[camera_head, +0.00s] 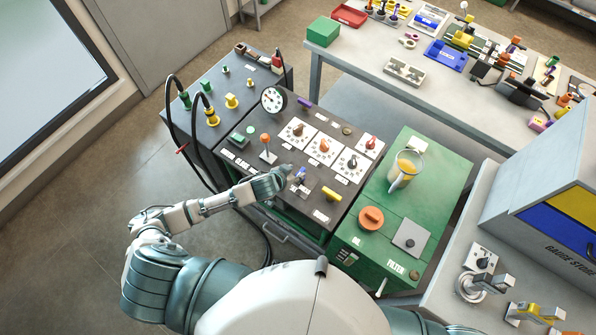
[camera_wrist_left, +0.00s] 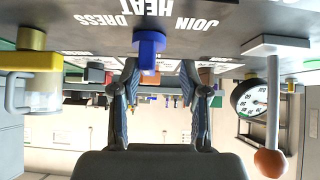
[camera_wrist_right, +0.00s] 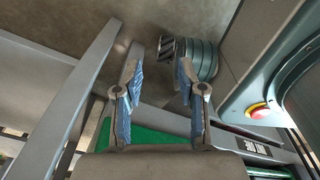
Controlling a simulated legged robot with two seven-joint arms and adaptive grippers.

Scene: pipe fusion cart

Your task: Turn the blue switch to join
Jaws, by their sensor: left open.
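The blue switch (camera_head: 301,173) is a small blue knob on the dark control console, just ahead of my left gripper (camera_head: 284,176). In the left wrist view the picture is upside down. There the blue switch (camera_wrist_left: 148,48) lies between the two spread fingers of my left gripper (camera_wrist_left: 160,92), which show no contact with it. White labels DRESS, HEAT and JOIN are on the panel, with the switch beside HEAT (camera_wrist_left: 152,8). My right gripper (camera_wrist_right: 160,92) is open and empty in the right wrist view, away from the console; it is not visible in the head view.
Close to the switch are a lever with an orange knob (camera_head: 265,140), a yellow knob (camera_head: 332,194) and white dial plates (camera_head: 323,148). Black hoses (camera_head: 171,125) loop at the left. A green cabinet (camera_head: 434,190) with a mug (camera_head: 404,170) stands to the right.

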